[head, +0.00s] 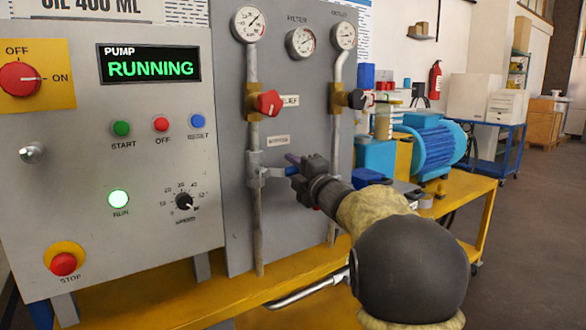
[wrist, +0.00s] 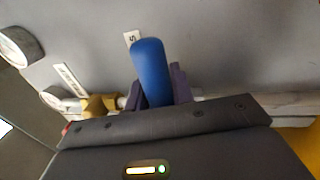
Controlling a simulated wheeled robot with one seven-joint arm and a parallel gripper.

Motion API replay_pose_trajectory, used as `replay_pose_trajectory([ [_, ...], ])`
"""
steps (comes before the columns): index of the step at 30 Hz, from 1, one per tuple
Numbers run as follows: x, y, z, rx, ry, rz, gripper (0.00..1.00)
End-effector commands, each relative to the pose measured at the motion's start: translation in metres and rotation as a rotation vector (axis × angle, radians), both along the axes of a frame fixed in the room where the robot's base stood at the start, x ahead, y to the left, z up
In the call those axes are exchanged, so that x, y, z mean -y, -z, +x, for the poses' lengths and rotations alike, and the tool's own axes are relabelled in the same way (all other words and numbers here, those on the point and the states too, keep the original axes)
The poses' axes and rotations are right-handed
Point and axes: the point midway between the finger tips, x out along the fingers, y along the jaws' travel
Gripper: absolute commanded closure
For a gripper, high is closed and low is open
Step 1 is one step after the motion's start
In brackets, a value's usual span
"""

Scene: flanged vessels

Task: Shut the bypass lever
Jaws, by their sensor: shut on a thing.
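The bypass lever has a blue handle (head: 290,171) on a silver valve on the left pipe, just under a small label. In the head view the handle points right from the valve, across the upright pipe. My gripper (head: 293,165) comes from the right and is shut on the handle. In the wrist view the blue handle (wrist: 150,72) stands between the purple fingers of my gripper (wrist: 158,88), its rounded end pointing up in the picture. The fingers and the gripper body hide part of the handle and its joint.
The pump panel (head: 150,67) at left reads RUNNING. A red-knobbed relief valve (head: 268,102) sits above the lever on the same pipe, with gauges higher up. A second pipe (head: 335,140) stands close to the right. A blue motor (head: 430,143) is behind my arm.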

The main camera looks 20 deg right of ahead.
Motion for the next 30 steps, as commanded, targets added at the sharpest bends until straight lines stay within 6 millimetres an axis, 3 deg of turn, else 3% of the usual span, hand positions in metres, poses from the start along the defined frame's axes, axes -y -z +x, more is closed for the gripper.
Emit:
replay_pose_trajectory([
  [1, -0.001, 0.0, 0.0, 0.0, -0.001, -0.003, 0.73],
  [4, -0.001, 0.0, 0.0, 0.001, -0.002, -0.002, 0.55],
  [17, 0.002, 0.0, -0.007, 0.001, 0.0, 0.0, 0.55],
  [23, 0.01, 0.005, -0.031, 0.001, 0.001, 0.001, 0.55],
  [30, 0.024, 0.013, -0.072, 0.0, 0.002, 0.0, 0.55],
])
